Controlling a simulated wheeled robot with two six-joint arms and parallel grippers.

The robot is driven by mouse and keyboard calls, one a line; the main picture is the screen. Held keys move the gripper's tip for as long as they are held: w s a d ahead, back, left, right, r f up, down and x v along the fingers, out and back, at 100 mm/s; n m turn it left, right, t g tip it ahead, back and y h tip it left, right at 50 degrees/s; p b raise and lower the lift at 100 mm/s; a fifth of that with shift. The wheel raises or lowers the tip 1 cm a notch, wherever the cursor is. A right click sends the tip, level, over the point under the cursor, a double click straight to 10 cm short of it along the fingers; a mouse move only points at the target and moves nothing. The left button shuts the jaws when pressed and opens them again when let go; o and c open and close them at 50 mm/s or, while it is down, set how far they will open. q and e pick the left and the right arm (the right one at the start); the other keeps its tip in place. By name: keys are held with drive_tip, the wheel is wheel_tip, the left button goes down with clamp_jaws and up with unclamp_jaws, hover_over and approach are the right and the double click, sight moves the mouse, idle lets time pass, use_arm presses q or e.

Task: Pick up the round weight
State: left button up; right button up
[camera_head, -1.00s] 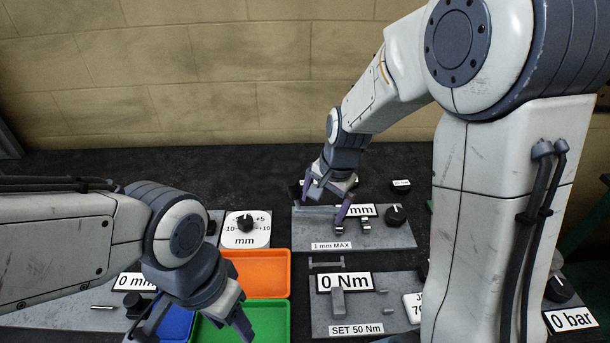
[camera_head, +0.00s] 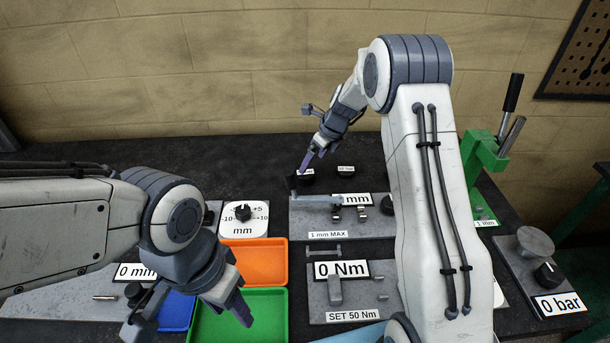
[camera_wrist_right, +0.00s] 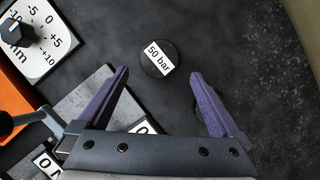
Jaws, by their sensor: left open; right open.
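The round weight (camera_head: 306,175) is a low black disc with a white label, lying on the dark bench top at the back. In the right wrist view the disc (camera_wrist_right: 150,68) reads "50 bar" and lies just ahead of and between the fingertips, with nothing gripped. My right gripper (camera_head: 304,167) is open above this disc and partly covers it in the head view. A second labelled black disc (camera_head: 346,171) lies to its right. My left gripper (camera_head: 190,318) is open and empty over the trays at the front left.
A plate marked "1 mm MAX" (camera_head: 328,234) with small parts lies in front of the discs. A dial (camera_head: 242,230) stands to its left. Orange (camera_head: 262,280), green (camera_head: 270,325) and blue trays are in front. A green press (camera_head: 484,155) stands at right.

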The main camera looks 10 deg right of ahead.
sight(307, 172)
drive_tip(key=p+x, duration=0.1)
drive_tip(key=x, duration=0.6)
drive_tip(key=shift+r+p, duration=0.1)
drive_tip(key=shift+p, duration=0.2)
drive_tip(key=c, duration=1.5)
drive_tip(key=shift+w+r, duration=0.1)
drive_tip(key=shift+r, duration=0.05)
clamp_jaws()
